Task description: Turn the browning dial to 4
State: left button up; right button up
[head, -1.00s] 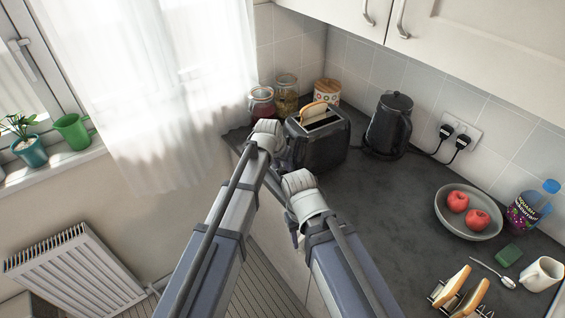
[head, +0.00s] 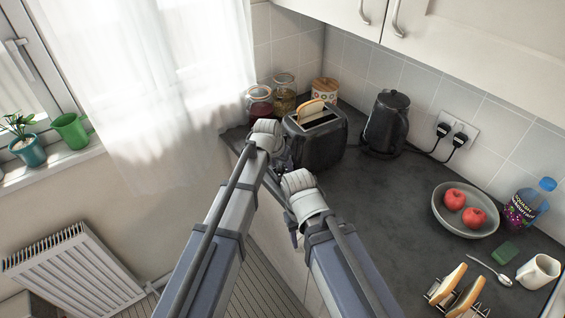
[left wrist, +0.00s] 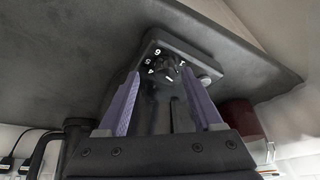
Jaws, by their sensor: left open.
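The dark toaster (head: 318,148) stands on the counter near the corner, with a bread slice (head: 310,107) showing in its top. In the left wrist view its end panel appears upside down, with the round dark browning dial (left wrist: 168,69) ringed by white numbers; 4, 5 and 6 are legible on the left. I cannot tell surely which number the dial points to. My left gripper (left wrist: 162,75) is open, its purple fingers on either side of the dial; contact is not clear. In the head view this gripper (head: 284,160) is mostly hidden behind my wrist.
A dark kettle (head: 386,125) stands right of the toaster, and jars (head: 284,94) stand behind it. A fruit bowl (head: 466,222), squash bottle (head: 529,205), mug (head: 538,271) and toast rack (head: 455,297) are at the right. The middle of the counter is clear.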

pick_arm(q)
jog(key=shift+s+d+r, duration=0.15)
jog(key=shift+s, duration=0.1)
jog(key=shift+s+r+p, duration=0.3)
jog(key=shift+r+p, duration=0.3)
jog(key=shift+p, duration=0.15)
jog(key=p+v, duration=0.6)
jog(key=shift+w+a+r, duration=0.2)
jog(key=shift+w+a, duration=0.15)
jog(key=shift+a, duration=0.1)
jog(key=shift+s+a+f+n, duration=0.1)
jog(key=shift+a+f+n, duration=0.1)
jog(key=shift+n, duration=0.2)
